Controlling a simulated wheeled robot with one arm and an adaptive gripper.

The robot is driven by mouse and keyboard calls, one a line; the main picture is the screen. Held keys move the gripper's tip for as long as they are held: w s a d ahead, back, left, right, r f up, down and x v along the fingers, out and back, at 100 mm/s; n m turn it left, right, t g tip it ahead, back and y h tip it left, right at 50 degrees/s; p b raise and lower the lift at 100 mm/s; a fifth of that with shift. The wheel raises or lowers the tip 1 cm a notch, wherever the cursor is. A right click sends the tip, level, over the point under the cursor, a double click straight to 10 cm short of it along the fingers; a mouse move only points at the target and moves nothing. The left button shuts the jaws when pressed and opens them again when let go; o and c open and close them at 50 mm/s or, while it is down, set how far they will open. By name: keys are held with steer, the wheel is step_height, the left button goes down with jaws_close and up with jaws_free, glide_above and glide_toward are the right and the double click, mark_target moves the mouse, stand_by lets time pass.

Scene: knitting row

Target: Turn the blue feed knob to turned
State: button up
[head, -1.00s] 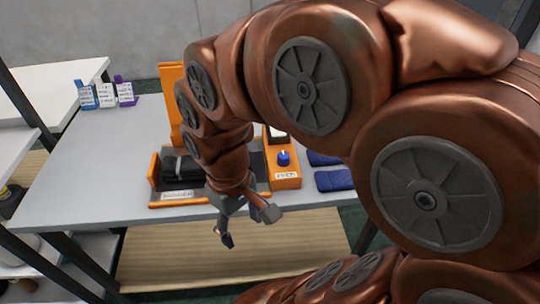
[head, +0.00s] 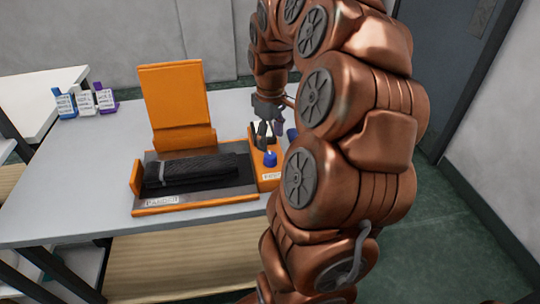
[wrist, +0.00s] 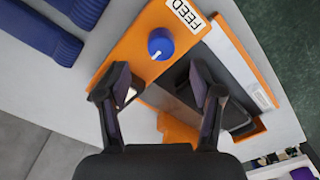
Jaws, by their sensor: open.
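The blue feed knob (head: 270,159) sits on a narrow orange box (head: 264,178) at the right of the orange machine. In the wrist view the knob (wrist: 161,43) is round, with a white mark on its lower edge, next to a label reading FEED (wrist: 184,14). My gripper (head: 263,137) is open and points down over the box, just behind the knob in the head view. In the wrist view the fingers (wrist: 160,80) are spread and empty, with the knob beyond their tips. They do not appear to touch it.
The orange machine (head: 178,100) has a raised back panel and a dark folded fabric (head: 190,170) on its bed. Blue folded pieces (wrist: 40,35) lie beside the box. The left table top (head: 75,175) is clear.

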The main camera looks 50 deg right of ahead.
mark_target(270, 155)
steer(key=shift+f+p, duration=0.6)
steer(key=shift+f, duration=2.8)
steer(key=c, duration=1.1)
steer(key=shift+f+m+b, duration=0.15)
steer(key=shift+m+b, duration=0.25)
steer(key=shift+b, duration=0.1)
steer(key=shift+c, duration=0.2)
steer(key=m+b, duration=0.2)
steer(key=b, duration=0.1)
steer(key=shift+f+m, duration=0.2)
steer(key=shift+m, duration=0.1)
steer(key=m+b, duration=0.4)
steer(key=m, duration=0.1)
steer(key=shift+r+m, duration=0.1)
steer(key=shift+m, duration=0.2)
steer(key=m+b, duration=0.1)
steer(key=m, duration=0.3)
steer(key=shift+r+b, duration=0.15)
steer(key=shift+b, duration=0.2)
steer(key=shift+a+m, duration=0.1)
steer(key=shift+m, duration=2.4)
